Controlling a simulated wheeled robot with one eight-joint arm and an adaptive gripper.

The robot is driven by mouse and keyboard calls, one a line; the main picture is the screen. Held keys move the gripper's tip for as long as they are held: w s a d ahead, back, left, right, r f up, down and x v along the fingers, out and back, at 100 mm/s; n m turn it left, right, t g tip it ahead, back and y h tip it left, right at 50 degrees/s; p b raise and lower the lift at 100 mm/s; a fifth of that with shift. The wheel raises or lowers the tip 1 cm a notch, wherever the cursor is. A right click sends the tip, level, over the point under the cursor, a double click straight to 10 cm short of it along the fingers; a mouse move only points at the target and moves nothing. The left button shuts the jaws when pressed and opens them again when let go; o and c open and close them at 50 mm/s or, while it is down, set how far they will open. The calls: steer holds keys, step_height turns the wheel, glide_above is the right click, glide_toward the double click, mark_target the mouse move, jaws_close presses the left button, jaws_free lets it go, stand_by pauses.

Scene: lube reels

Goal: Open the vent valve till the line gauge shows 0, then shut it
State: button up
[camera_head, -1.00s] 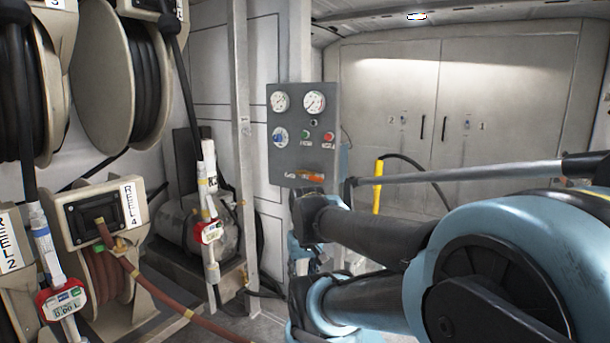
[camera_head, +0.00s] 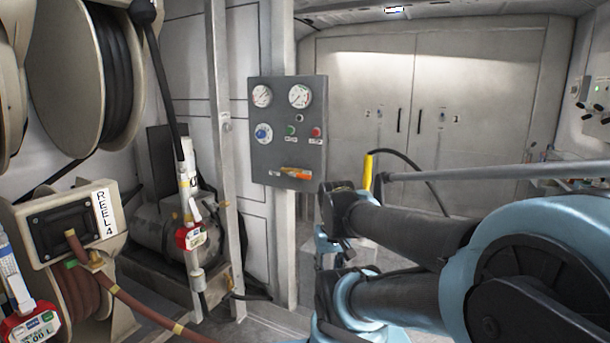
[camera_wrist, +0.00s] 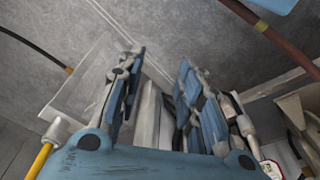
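A grey control panel (camera_head: 260,165) stands on a post in the head view. Two white dial gauges sit at its top, a left one (camera_head: 262,96) and a right one (camera_head: 300,96). Their needles and labels are too small to read. An orange lever (camera_head: 296,172), perhaps the vent valve handle, lies nearly level near the panel's bottom edge. My gripper (camera_wrist: 156,75) shows in the wrist view with its two fingers apart and nothing between them. It points at grey floor or wall surfaces. In the head view my gripper is not clearly seen, and nothing touches the lever.
The panel also has a blue knob (camera_head: 263,133), a green button (camera_head: 291,131) and a red button (camera_head: 316,132). Hose reels, including REEL 4 (camera_head: 105,212), stand at left. A yellow-handled hose (camera_head: 368,172) is right of the panel. Closed cabinet doors (camera_head: 385,75) stand behind.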

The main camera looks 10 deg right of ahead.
step_height(320, 180, up, 33)
steer(key=n+h, duration=0.1)
steer(key=n, duration=1)
glide_above(299, 176)
steer(key=s, duration=0.3)
steer(key=x, duration=1.7)
steer(key=shift+s+d, duration=0.1)
steer(key=shift+s, duration=0.25)
steer(key=shift+c, duration=0.2)
jaws_close()
